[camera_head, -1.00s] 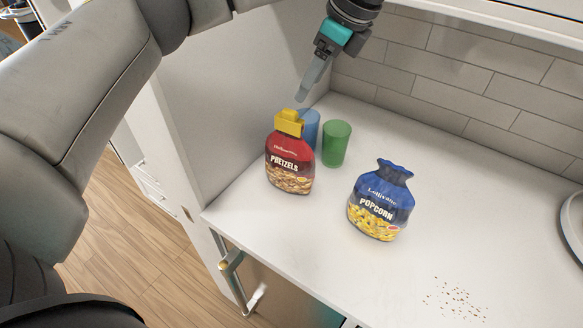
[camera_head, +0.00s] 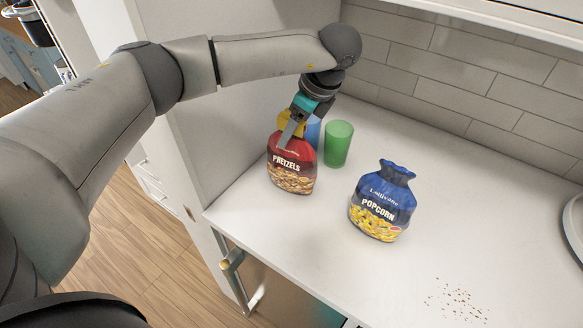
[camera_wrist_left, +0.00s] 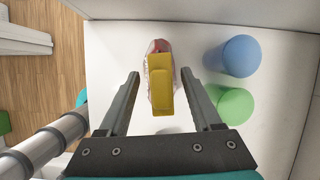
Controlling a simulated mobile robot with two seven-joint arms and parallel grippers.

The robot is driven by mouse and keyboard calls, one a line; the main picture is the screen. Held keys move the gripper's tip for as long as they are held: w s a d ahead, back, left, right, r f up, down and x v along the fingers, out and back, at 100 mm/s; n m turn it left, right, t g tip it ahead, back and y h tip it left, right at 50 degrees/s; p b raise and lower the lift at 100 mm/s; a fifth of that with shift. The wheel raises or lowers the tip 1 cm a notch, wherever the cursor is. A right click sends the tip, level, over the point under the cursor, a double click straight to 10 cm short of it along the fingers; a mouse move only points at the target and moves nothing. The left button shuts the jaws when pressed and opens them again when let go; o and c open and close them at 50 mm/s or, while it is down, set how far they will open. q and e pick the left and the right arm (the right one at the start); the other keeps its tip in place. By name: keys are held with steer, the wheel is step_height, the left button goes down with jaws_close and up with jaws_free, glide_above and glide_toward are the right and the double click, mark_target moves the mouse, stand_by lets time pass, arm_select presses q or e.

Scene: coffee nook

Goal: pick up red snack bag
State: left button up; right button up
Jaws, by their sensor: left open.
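The red snack bag (camera_head: 291,166), labelled PRETZELS with a yellow clip on top, stands upright on the white counter in the head view. In the left wrist view I see the red bag from above, mostly its yellow clip (camera_wrist_left: 160,84). My left gripper (camera_head: 290,137) is at the top of the bag, coming down from above. In the left wrist view its two fingers (camera_wrist_left: 160,82) are apart, one on each side of the clip, with gaps on both sides. My right gripper is not in view.
A green cup (camera_head: 338,144) and a blue cup (camera_head: 313,130) stand close beside and behind the bag. A blue popcorn bag (camera_head: 381,202) stands to the right. Crumbs (camera_head: 457,300) lie near the front. The counter between is clear; a wall panel rises at left.

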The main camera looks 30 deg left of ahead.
arm_select(q)
steer(key=shift+a+f, duration=0.1)
steer(key=shift+f, duration=0.1)
jaws_close()
stand_by(0.4)
stand_by(0.9)
